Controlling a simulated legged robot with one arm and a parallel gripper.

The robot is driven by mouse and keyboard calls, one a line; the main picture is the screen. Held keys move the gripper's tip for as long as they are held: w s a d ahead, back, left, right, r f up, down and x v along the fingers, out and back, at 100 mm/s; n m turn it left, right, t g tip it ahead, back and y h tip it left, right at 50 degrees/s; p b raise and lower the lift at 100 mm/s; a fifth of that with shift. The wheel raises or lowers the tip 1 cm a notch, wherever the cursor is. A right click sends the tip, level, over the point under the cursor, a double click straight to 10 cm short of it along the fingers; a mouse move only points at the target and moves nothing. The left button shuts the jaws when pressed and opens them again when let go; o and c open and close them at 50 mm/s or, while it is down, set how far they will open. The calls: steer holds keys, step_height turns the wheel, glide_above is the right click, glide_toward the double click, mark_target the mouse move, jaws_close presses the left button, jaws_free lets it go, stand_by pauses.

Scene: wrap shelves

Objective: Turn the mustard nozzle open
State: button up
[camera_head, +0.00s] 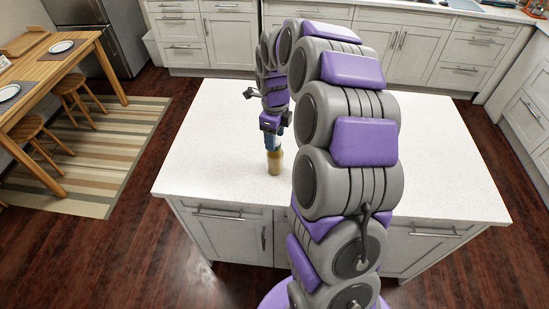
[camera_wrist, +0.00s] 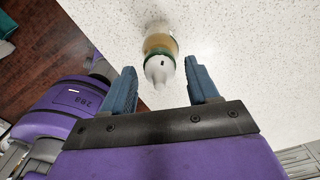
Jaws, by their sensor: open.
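The mustard bottle (camera_head: 274,163) stands upright on the white island counter (camera_head: 225,125), near its front edge. In the wrist view the mustard bottle (camera_wrist: 160,44) shows a yellowish body, a green band and a pale nozzle (camera_wrist: 159,70) that points toward my gripper. My gripper (camera_head: 272,146) is above the bottle in the head view. In the wrist view my gripper (camera_wrist: 161,86) has its two blue fingers spread apart, one on each side of the nozzle. I see no contact with the nozzle. The bottle's top is hidden by my gripper in the head view.
The rest of the island top is clear. A wooden table (camera_head: 40,65) with plates and stools stands at the left on a striped rug (camera_head: 110,150). White cabinets (camera_head: 215,35) line the back and right. My arm covers part of the island.

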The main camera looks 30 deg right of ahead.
steer(key=shift+r+p, duration=1.15)
steer(key=shift+r, duration=2.4)
steer(key=s+a+r+n, duration=0.4)
steer(key=s+a+n, duration=0.7)
steer(key=s+n, duration=0.4)
steer(key=s+a+f+n+g, duration=0.1)
steer(key=s+a+n, duration=0.1)
steer(key=s+n, duration=0.4)
steer(key=s+a+f+n, duration=0.1)
steer(key=s+a+n, duration=0.1)
steer(key=s+n, duration=0.5)
steer(key=s, duration=0.6)
steer(key=shift+s+g, duration=0.15)
steer(key=shift+g, duration=0.25)
